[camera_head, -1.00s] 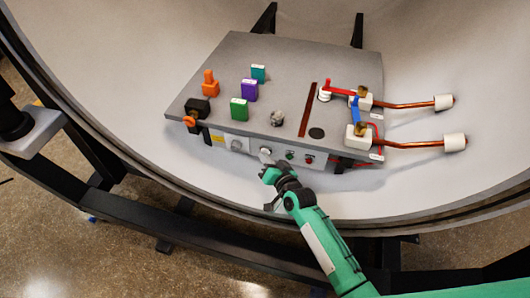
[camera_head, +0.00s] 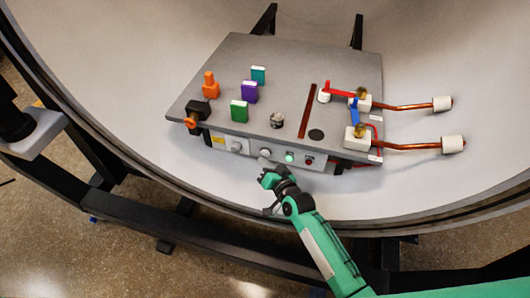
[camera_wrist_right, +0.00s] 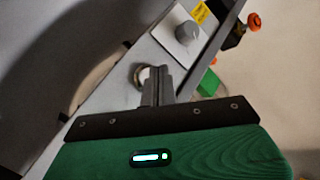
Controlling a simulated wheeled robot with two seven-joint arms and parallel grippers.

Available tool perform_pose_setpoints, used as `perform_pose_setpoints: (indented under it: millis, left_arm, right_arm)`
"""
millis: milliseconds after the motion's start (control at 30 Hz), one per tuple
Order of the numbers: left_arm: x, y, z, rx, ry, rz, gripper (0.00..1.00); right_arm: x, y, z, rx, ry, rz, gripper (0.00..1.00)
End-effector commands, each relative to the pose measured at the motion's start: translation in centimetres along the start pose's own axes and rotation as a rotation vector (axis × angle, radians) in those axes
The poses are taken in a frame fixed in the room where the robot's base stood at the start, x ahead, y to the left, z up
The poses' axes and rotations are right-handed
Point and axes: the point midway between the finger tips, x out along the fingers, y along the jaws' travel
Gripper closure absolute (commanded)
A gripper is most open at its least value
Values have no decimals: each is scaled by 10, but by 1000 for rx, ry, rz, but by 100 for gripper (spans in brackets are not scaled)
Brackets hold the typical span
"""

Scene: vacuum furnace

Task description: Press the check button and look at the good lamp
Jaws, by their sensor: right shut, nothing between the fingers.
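The grey control box (camera_head: 222,155) stands inside the pale furnace shell. Its front face carries a round check button (camera_head: 265,152), a green good lamp (camera_head: 289,157) that is lit bright, and a dark red lamp (camera_head: 309,160). My right gripper (camera_head: 265,164) is shut and empty, with its fingertips just in front of the button. In the right wrist view the shut fingers (camera_wrist_right: 158,72) cover part of the round button (camera_wrist_right: 142,75); whether they touch it I cannot tell. My left gripper does not show.
A grey knob (camera_head: 236,147) sits left of the button, near a yellow label (camera_head: 218,140). Orange (camera_head: 209,86), purple (camera_head: 250,92), teal (camera_head: 259,74) and green (camera_head: 239,112) parts stand on the box top. Copper rods (camera_head: 405,146) stick out right. The shell floor in front is clear.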

Motion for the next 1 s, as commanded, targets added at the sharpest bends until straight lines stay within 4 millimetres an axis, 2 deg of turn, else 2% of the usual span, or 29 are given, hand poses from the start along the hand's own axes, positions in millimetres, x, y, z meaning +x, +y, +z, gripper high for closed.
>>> perform_pose_setpoints:
  millis: [267,700,1000]
  left_arm:
    - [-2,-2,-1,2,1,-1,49]
    - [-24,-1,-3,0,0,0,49]
    - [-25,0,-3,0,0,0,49]
  right_arm:
    - [-2,-2,1,1,-1,0,100]
    - [-31,-23,22,1,-2,0,100]
    - [-35,-25,26,0,0,0,100]
